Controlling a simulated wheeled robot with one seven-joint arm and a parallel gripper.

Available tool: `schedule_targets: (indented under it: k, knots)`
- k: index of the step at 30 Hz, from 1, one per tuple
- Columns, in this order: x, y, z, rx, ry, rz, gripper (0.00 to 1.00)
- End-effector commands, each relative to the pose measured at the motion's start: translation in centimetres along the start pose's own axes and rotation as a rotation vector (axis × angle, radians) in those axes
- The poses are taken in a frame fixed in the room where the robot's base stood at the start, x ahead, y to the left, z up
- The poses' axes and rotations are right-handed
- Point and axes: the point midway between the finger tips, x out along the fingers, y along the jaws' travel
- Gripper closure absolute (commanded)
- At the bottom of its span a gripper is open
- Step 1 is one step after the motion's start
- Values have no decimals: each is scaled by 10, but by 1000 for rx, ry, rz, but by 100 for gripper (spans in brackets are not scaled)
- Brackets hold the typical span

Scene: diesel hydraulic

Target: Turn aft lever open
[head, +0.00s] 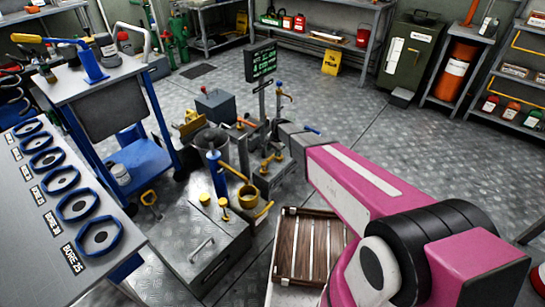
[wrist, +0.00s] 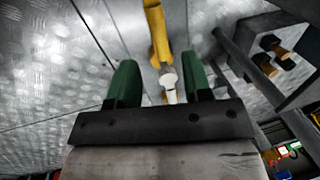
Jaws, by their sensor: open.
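In the wrist view my gripper (wrist: 163,82) is open, with its two green fingers well apart. A yellow bar (wrist: 155,32) comes down from the top edge. Its pale lower end (wrist: 168,85) lies between the fingers, with space on both sides; I cannot tell how deep it sits between them. This may be the aft lever, but no label confirms it. In the head view my pink arm reaches to the hydraulic unit in the middle, where yellow handles (head: 270,160) show. My fingers are not clearly visible there.
A green-lettered sign (head: 261,61) rises behind the unit. A wooden slatted crate (head: 309,247) lies below my arm. A blue cart (head: 140,160) stands left.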

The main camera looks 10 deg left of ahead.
Motion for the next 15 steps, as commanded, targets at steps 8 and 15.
schedule_targets:
  k: [8,15]
  knots:
    - [40,-1,-1,-1,0,1,55]
    - [49,0,0,-1,0,0,55]
